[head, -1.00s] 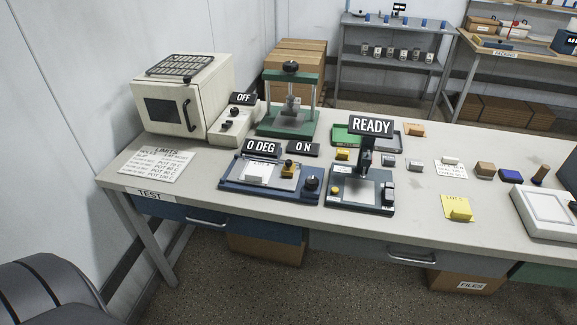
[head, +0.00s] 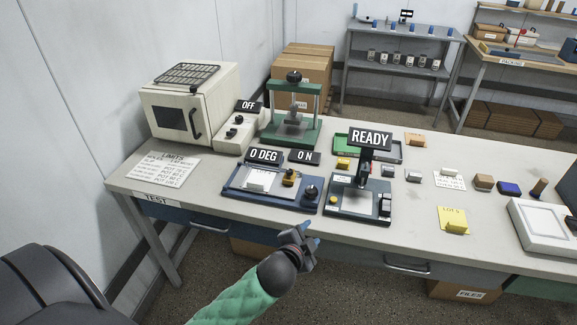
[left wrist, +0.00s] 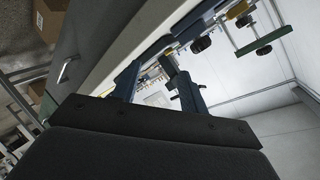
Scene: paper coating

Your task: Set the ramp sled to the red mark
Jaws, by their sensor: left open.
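The blue ramp device (head: 240,192) lies flat on the bench under signs reading 0 DEG and 0 N. A white block, seemingly the sled (head: 257,182), sits on its pale plate. A brass-coloured piece (head: 291,177) stands to the block's right, and a dark knob (head: 311,193) is at the device's right end. I cannot make out a red mark. My left gripper (head: 306,237) is in front of the bench's front edge, below and apart from the device. Its two fingers (left wrist: 158,92) are apart and empty in the left wrist view. My right gripper is not in view.
A dark stand with a READY sign (head: 371,138) is right of the ramp. Behind are a green press (head: 290,130) and a cream oven (head: 190,105). A limits sheet (head: 158,168) lies at left. Bare bench top (head: 412,212) shows right of the stand.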

